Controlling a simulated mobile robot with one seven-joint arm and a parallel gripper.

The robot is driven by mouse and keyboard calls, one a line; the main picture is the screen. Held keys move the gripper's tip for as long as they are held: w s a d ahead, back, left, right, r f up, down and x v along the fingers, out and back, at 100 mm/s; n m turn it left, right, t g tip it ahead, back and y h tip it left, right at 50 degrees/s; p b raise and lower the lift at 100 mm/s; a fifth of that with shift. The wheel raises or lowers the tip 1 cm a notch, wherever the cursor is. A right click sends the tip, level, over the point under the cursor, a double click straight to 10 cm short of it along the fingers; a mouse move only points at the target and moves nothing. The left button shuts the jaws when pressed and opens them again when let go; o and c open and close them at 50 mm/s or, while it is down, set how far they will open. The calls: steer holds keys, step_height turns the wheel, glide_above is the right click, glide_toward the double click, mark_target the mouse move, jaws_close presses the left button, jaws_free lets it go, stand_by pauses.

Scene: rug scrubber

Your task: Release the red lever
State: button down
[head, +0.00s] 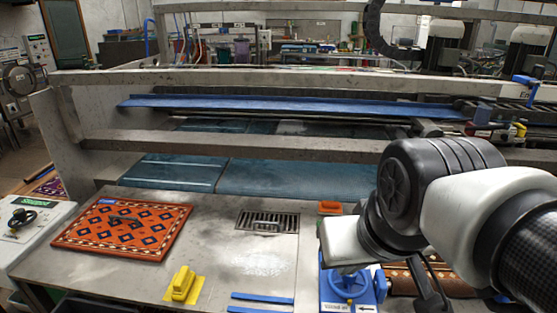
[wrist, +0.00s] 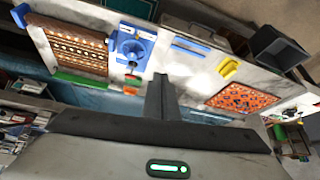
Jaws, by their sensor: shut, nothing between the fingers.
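A blue fixture with a round handwheel (head: 348,284) stands at the front of the grey table, partly hidden behind my arm. It also shows in the wrist view (wrist: 131,47). A small red part (wrist: 131,76), which may be the red lever, sits at the fixture's edge in the wrist view. I cannot make out its shape or position. An orange-red block (head: 330,208) lies close by on the table. My gripper (wrist: 164,82) is shut and empty, apart from the fixture. Its fingertips are hidden in the head view.
A patterned orange rug (head: 125,229) lies on the table's left, with a yellow brush (head: 182,284) near the front edge. A drain grate (head: 268,220) is mid-table. Metal rails (head: 250,141) cross behind. A brown rug (wrist: 75,48) lies beside the fixture.

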steer(key=shift+s+d, duration=0.1)
steer(key=shift+s, duration=0.1)
steer(key=w+d+m+g+b, duration=0.1)
steer(key=w+d, duration=0.2)
steer(key=w, duration=0.9)
steer(key=w+d+g+b, duration=0.1)
steer(key=w+d, duration=0.2)
steer(key=w, duration=0.9)
steer(key=w+d+f+g, duration=0.1)
steer(key=w+d+f, duration=0.2)
steer(key=w+f, duration=0.4)
steer(key=w+d+f+m+g, duration=0.1)
steer(key=w+d+f, duration=0.3)
steer(key=w+f, duration=0.4)
step_height(320, 180, down, 3)
steer(key=shift+r, duration=0.2)
